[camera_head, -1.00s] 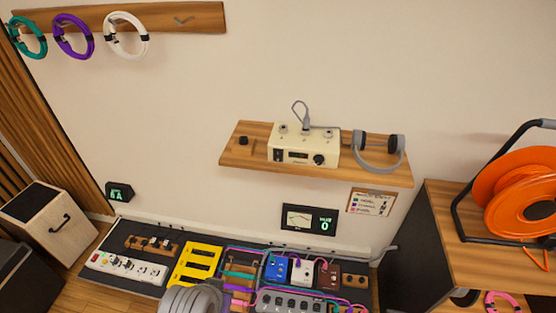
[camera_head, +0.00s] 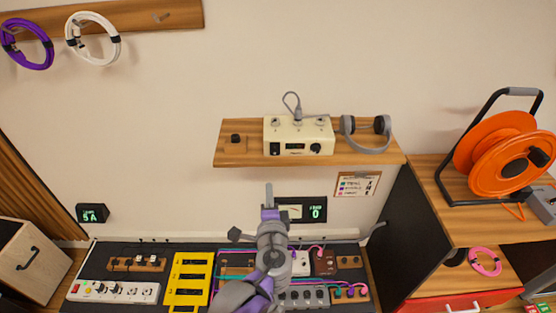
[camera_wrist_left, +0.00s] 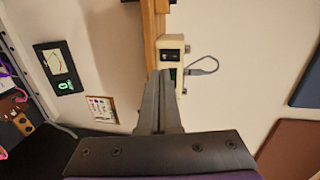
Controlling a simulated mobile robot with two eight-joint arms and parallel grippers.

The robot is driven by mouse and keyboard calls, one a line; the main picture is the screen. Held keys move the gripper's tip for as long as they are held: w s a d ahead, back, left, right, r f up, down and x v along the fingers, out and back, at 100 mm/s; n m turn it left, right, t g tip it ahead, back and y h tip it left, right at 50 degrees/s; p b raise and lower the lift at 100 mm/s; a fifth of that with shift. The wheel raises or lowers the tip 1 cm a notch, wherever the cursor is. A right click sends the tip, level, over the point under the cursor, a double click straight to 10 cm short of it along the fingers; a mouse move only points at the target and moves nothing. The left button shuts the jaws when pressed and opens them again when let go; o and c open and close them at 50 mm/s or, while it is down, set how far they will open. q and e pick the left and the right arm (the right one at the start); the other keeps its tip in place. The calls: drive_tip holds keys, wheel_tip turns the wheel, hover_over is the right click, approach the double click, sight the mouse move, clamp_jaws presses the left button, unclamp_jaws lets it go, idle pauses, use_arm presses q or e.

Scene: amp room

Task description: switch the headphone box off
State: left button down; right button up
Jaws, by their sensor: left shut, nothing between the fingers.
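The headphone box (camera_head: 298,128) is a cream box on a wooden wall shelf (camera_head: 240,158). Its front has a black switch (camera_head: 275,148) at the left, a small lit display (camera_head: 296,147) and a black knob (camera_head: 315,147). A grey cable comes from its top. My left gripper (camera_head: 269,187) points up, shut and empty, below the shelf and apart from the box in the head view. In the left wrist view the shut fingers (camera_wrist_left: 160,78) point toward the box (camera_wrist_left: 182,85), partly hiding its front, with a dark switch (camera_wrist_left: 172,54) showing beyond. My right gripper is not in view.
Headphones (camera_head: 363,133) sit right of the box, and a small black knob (camera_head: 235,138) sits left. Below hang a meter panel (camera_head: 302,210) and a label card (camera_head: 357,184). Pedals and power strips crowd the board beneath. An orange cable reel (camera_head: 500,155) stands at right.

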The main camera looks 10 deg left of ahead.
sight(274, 153)
use_arm(q)
drive_tip(key=shift+w+d+r+m+t+h, duration=0.15)
drive_tip(key=shift+w+d+m+t+h, duration=0.2)
drive_tip(key=shift+d+m, duration=0.35)
drive_tip(key=x, duration=1.4)
drive_tip(key=shift+p, duration=0.3)
